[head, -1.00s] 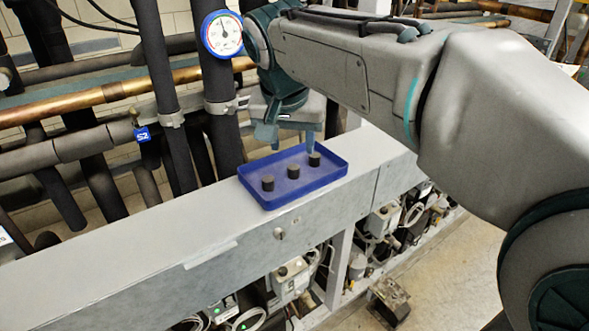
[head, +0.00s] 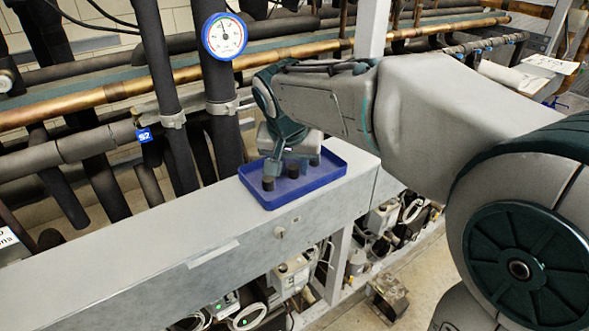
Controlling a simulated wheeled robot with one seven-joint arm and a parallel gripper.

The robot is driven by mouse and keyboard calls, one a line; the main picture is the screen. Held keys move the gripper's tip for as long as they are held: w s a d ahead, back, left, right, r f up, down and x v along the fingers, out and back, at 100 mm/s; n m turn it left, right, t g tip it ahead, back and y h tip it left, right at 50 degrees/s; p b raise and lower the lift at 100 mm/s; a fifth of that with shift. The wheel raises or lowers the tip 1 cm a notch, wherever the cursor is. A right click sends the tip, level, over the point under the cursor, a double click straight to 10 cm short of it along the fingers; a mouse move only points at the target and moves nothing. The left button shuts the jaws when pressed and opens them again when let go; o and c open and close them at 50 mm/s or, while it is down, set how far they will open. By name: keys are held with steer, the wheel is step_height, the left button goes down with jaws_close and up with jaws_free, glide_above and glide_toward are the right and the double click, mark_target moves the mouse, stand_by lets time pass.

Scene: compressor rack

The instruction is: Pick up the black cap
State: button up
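A blue tray (head: 318,183) lies on the grey beam and holds small black caps. The left black cap (head: 268,183) stands upright near the tray's front left, right below one finger. The middle black cap (head: 293,171) shows partly between the fingers. The right cap seen earlier is hidden behind my gripper. My gripper (head: 288,171) points down low over the tray with its two fingers apart. I cannot tell whether a finger touches a cap.
The grey beam (head: 130,248) runs from lower left to upper right, with bare room left of the tray. A pressure gauge (head: 225,36) on a dark vertical pipe (head: 222,130) stands close behind my gripper. Copper pipes (head: 130,88) run further back.

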jaws_close()
steer(key=shift+r, duration=0.1)
